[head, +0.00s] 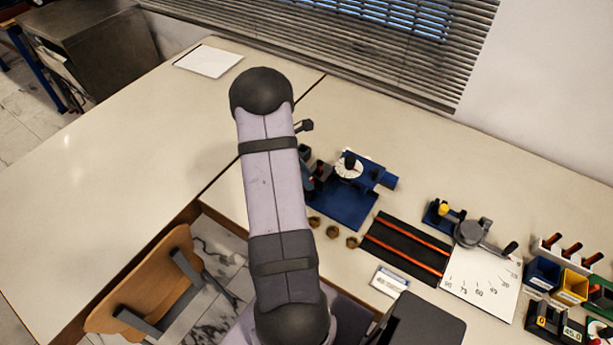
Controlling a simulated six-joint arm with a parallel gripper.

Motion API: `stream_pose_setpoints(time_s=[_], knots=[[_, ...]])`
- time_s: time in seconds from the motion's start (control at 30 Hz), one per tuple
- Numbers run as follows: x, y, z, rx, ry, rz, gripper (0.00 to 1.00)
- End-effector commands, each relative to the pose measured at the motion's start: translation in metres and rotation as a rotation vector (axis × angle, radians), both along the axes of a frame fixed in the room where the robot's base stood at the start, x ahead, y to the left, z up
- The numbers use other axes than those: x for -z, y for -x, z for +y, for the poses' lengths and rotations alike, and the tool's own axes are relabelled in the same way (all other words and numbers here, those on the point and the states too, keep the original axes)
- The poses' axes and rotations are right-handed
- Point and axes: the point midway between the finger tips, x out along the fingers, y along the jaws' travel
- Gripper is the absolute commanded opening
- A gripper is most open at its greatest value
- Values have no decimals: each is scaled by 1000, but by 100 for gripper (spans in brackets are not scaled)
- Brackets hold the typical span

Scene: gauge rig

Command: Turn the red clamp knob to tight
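I cannot make out a red clamp knob in the head view. A blue fixture (345,207) with a white dial (348,168) and a black knob on it stands right of my arm. My arm covers its left side, where dark parts are too small to identify. To the right, a grey pivot device (468,233) with a yellow knob (443,209) and a black-ended lever stands at a white angle-scale sheet (482,280). My gripper cannot be made out; my large arm link hides the area behind it.
Several brown nuts (331,232) lie before the fixture. A black mat with orange strips (408,247) and a small label block (390,281) lie nearby. A rack with red-and-black handles (571,251) and blue and yellow bins (572,286) crowd the right. The left tabletop is mostly clear.

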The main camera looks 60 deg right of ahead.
Motion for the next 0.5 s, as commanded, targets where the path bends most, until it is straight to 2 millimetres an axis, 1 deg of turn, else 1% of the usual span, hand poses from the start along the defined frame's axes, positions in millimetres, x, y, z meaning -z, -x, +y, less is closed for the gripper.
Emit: stream_pose_setpoints(time_s=[0.2, 0.43, 0.47, 0.5], knots=[[10, 3, -3, -1, 0, 0, 32], [11, 3, -3, -1, 0, 0, 32], [11, 3, -3, -1, 0, 0, 29], [11, 3, -3, -1, 0, 0, 20]])
